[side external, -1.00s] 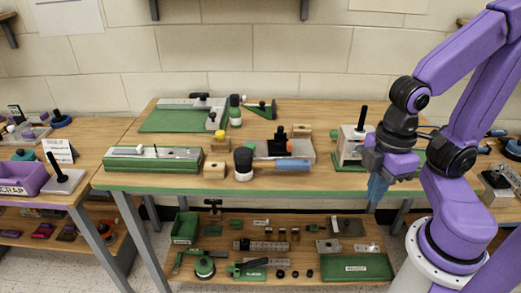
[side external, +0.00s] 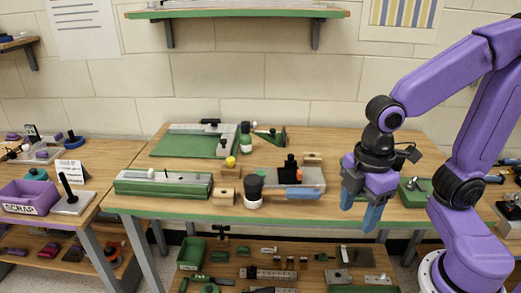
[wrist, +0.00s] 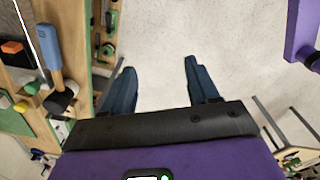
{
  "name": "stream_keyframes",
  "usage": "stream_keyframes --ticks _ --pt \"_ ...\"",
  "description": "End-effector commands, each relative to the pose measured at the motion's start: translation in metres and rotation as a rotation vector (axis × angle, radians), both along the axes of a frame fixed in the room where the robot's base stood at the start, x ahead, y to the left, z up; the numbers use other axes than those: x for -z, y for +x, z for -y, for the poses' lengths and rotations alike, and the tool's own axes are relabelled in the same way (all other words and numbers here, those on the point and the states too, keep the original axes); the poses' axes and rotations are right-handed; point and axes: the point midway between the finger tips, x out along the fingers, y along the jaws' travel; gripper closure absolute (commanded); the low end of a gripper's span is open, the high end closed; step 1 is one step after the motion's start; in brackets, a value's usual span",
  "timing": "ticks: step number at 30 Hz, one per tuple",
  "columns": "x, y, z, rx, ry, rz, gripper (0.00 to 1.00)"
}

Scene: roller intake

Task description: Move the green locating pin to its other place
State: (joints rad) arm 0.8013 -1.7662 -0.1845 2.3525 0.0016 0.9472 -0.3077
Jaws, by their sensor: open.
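My gripper (side external: 359,216) hangs in front of the bench's front edge, toward the right, with its two blue fingers apart. In the wrist view its fingers (wrist: 159,68) are spread with only floor between them, so it is open and empty. I cannot pick out a green locating pin for certain. A green fixture (side external: 413,190) with a dark part on it stands right of my gripper and is partly hidden by my arm. A long green block (side external: 155,188) with a metallic top and a small dark knob lies at the bench's left.
A purple SCRAP bin (side external: 29,197) stands on the left table. A lower shelf holds several parts.

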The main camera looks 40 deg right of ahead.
Motion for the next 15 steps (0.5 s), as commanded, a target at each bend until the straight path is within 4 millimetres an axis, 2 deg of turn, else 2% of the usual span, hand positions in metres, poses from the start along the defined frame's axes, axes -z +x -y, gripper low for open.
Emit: stream_keyframes --ticks 1,7,15 --pt "-0.002 0.017 -0.007 -0.038 -0.004 0.0 0.4" --pt "-0.01 0.083 -0.026 -0.237 -0.012 0.003 0.4" --pt "-0.012 0.175 -0.029 -0.503 -0.021 0.003 0.4"
